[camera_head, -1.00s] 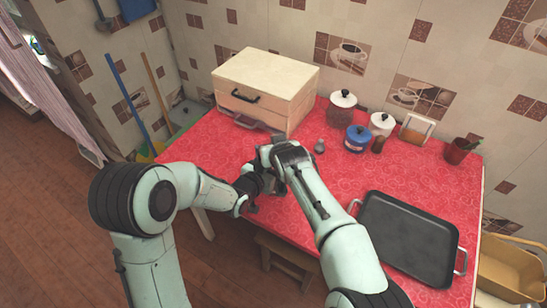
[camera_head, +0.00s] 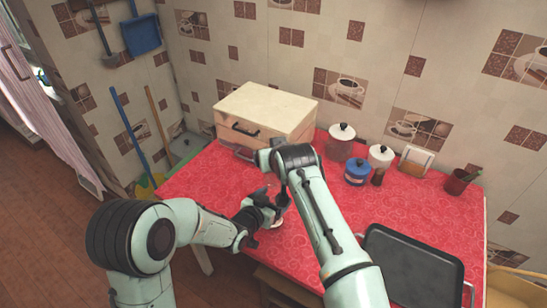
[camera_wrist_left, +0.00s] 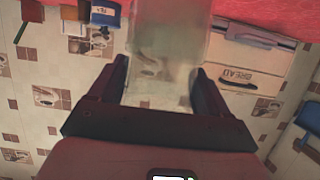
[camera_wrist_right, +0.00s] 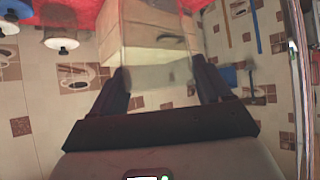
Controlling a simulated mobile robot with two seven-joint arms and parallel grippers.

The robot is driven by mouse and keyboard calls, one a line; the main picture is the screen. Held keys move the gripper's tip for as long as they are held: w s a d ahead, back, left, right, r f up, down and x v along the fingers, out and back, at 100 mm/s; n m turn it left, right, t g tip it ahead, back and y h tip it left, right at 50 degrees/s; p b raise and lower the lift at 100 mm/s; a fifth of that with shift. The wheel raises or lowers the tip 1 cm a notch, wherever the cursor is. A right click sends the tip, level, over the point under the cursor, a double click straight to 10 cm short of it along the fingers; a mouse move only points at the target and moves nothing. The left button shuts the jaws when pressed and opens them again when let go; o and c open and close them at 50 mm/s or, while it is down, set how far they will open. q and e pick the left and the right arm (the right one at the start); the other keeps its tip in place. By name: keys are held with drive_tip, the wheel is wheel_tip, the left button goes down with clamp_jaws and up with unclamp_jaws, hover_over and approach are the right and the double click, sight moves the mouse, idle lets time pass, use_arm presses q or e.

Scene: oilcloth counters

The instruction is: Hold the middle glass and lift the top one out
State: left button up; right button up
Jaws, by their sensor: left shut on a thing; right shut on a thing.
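My left gripper (camera_head: 268,207) is shut on a clear glass, the middle one, above the red table. In the left wrist view this glass (camera_wrist_left: 165,45) stands between the two fingers, its walls see-through. A pale round glass base (camera_head: 278,222) shows just below the left gripper. My right gripper (camera_head: 268,160) is shut on the top glass, higher than the left gripper. In the right wrist view the top glass (camera_wrist_right: 155,75) is faint and see-through between the fingers. The arms hide much of the glasses, so I cannot tell whether the top one is fully clear of the middle one.
A cream bread box (camera_head: 265,110) stands behind the grippers. Lidded jars (camera_head: 341,143), a blue pot (camera_head: 357,172), a napkin holder (camera_head: 416,160) and a dark red cup (camera_head: 458,181) line the back. A black tray (camera_head: 412,270) lies at right. The table's left part is clear.

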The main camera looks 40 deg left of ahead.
use_arm(q)
drive_tip(key=o, duration=1.1)
drive_tip(key=shift+o, duration=0.2)
drive_tip(key=v, duration=0.7)
drive_tip(key=shift+s, duration=0.2)
